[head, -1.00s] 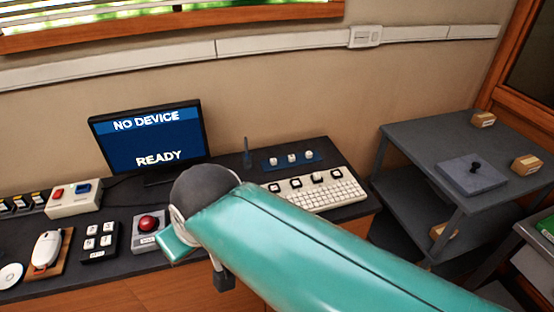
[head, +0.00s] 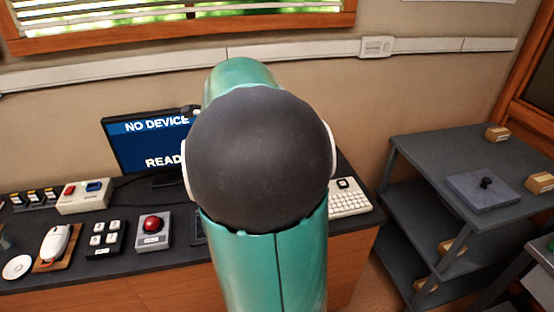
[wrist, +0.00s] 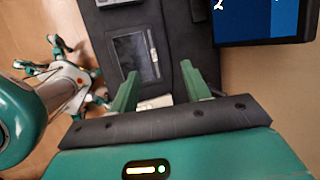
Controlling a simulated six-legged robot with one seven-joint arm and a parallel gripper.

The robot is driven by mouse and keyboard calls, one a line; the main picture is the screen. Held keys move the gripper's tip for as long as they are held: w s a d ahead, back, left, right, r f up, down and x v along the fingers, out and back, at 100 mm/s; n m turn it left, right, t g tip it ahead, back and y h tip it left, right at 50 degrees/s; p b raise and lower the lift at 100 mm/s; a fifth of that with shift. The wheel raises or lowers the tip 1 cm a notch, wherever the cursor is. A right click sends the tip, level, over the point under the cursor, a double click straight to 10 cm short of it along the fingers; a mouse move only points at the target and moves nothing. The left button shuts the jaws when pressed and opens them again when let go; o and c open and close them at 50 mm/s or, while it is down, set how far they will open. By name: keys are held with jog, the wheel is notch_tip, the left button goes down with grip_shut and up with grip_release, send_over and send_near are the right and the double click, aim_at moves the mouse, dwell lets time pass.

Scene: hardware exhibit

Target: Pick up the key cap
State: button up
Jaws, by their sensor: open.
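My gripper (wrist: 158,88) is open in the wrist view, its two green fingers spread apart over the dark desk. Nothing is seen held between them. A pale, partly covered object (wrist: 155,102) shows low between the fingers; I cannot tell what it is. In the head view my arm hides the middle of the desk and the gripper itself. At the arm's right, the end of a white keyboard (head: 349,201) shows, with one dark, white-topped key cap (head: 343,184) standing on it. The other caps there are hidden. I cannot tell which cap the task means.
A monitor (head: 145,143) reading "NO DEVICE" stands behind my arm. A red button box (head: 152,231), a black pad with white keys (head: 107,238) and a mouse (head: 54,244) lie at left. A grey shelf (head: 425,150) with small boxes stands at right. A flat dark panel (wrist: 135,58) lies beyond the fingers.

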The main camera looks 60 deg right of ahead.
jog(key=s+d+f+m+g+h, duration=0.1)
jog(key=s+d+f+m, duration=0.4)
jog(key=d, duration=0.6)
jog(key=s+d+f+m+h, duration=0.1)
jog(key=s+d+f+m, duration=0.2)
jog(key=d+m, duration=0.55)
jog(key=s+d+f+m+g+h, duration=0.1)
jog(key=s+d+f+m, duration=0.35)
jog(key=d, duration=0.85)
jog(key=shift+m, duration=0.3)
jog(key=x, duration=0.8)
jog(key=shift+w+r, duration=0.1)
jog(key=shift+w, duration=0.25)
jog(key=shift+x, duration=3.05)
jog(key=shift+w, duration=0.1)
grip_shut()
